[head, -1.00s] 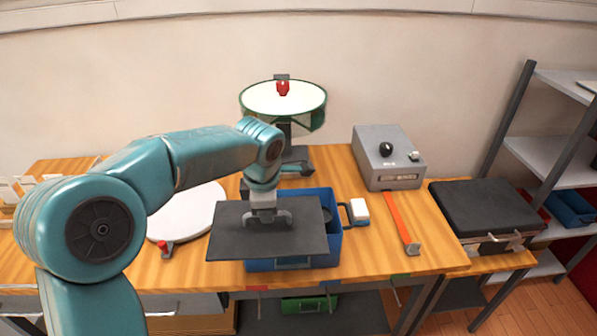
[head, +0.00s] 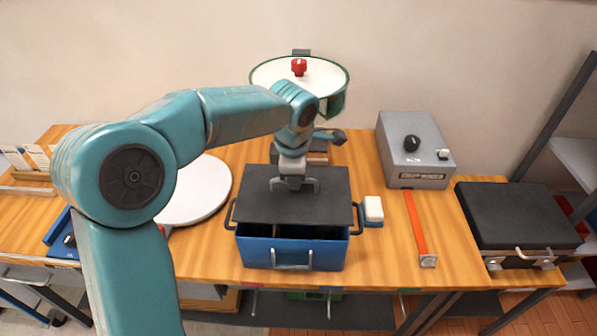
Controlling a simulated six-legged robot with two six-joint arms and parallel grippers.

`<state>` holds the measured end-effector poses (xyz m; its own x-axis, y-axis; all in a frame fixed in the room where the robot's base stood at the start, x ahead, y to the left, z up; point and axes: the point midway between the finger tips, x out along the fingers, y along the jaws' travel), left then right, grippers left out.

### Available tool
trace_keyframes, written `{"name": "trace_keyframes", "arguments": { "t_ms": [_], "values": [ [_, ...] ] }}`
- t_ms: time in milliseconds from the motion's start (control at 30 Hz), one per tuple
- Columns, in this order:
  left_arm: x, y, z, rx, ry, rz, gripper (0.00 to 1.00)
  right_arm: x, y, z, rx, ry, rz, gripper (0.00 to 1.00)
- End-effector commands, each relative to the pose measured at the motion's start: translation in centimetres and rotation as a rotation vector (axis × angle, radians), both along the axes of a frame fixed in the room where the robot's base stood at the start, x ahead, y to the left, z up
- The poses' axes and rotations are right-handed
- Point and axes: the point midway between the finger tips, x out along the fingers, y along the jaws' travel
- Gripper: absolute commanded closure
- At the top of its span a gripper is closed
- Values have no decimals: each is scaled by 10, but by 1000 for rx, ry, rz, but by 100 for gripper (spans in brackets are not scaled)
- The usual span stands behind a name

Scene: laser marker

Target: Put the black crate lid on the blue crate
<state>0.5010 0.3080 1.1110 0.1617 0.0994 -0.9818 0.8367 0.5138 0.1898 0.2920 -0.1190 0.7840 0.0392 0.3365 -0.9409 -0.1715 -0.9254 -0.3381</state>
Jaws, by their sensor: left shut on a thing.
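The black crate lid (head: 325,207) is a flat dark panel held level in my left gripper (head: 294,187), which is shut on it near its middle. The blue crate (head: 325,256) stands on the wooden table under the lid, with dark handles at its sides and a light handle on its front. The lid covers the back and middle of the crate opening. A dark gap shows along the front, so the lid lies back from the front rim. I cannot tell whether the lid touches the crate. My right gripper is not in view.
A white disc (head: 200,192) lies left of the crate. A white block (head: 373,209) and an orange strip (head: 416,225) lie to its right. A grey box with a black knob (head: 414,172) and a green-rimmed round device (head: 272,78) stand behind. A black case (head: 515,213) is at right.

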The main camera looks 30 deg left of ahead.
Motion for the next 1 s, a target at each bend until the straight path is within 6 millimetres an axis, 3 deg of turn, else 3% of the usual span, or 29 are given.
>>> {"name": "trace_keyframes", "arguments": {
  "t_ms": [700, 1000],
  "values": [
    [-1, -2, -42, 1, -1, -1, 100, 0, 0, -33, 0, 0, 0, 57],
    [1, -2, -47, 1, -1, -1, 100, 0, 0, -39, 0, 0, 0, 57]
  ]
}}
